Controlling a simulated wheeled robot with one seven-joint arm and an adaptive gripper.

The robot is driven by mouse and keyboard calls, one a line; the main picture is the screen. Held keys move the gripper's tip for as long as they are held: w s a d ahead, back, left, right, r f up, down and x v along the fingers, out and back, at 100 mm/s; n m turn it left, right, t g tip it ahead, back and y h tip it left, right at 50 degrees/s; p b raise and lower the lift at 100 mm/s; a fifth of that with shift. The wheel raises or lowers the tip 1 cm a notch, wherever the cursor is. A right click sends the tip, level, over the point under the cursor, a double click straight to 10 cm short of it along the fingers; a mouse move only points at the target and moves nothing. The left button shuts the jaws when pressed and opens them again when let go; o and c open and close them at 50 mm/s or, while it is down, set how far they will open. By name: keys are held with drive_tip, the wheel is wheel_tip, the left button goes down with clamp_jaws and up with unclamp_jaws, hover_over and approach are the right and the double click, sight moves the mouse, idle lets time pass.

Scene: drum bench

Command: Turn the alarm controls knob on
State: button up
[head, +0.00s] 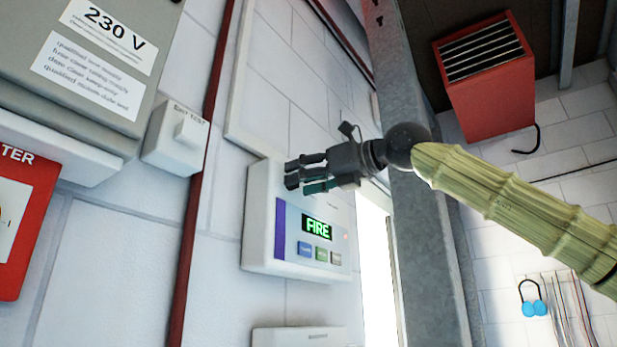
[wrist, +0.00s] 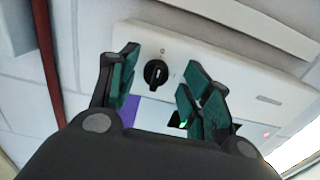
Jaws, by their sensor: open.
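The alarm control panel (head: 259,232) is a white wall box with a purple strip, a green "FIRE" display (head: 317,227) and several small buttons below it. My gripper (head: 296,173) is in front of the panel's upper part in the head view and hides the knob there. In the wrist view, the black round knob (wrist: 156,73) with a pale mark shows on the white panel (wrist: 240,85). My gripper (wrist: 158,85) is open, with one teal-padded finger left of the knob and the others right of it. The fingers appear apart from the knob; the exact distance cannot be told.
A grey 230 V box (head: 60,90) and a small switch box (head: 177,138) are on the wall to the left. A dark red pipe (head: 190,235) runs between them and the panel. A grey metal post (head: 425,240) stands right of the panel.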

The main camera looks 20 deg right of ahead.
drive_tip(key=shift+w+a+f, duration=0.1)
drive_tip(key=shift+w+a, duration=0.05)
drive_tip(key=shift+a, duration=0.25)
drive_tip(key=shift+c, duration=0.4)
drive_tip(key=shift+w+a, duration=0.25)
drive_tip(key=shift+a, duration=0.05)
drive_tip(key=c, duration=0.3)
drive_tip(key=shift+s, duration=0.1)
drive_tip(key=c, duration=0.4)
drive_tip(key=shift+d+f, duration=0.1)
drive_tip(key=shift+d, duration=0.2)
drive_tip(key=shift+c, duration=1.2)
drive_tip(key=shift+a, duration=0.1)
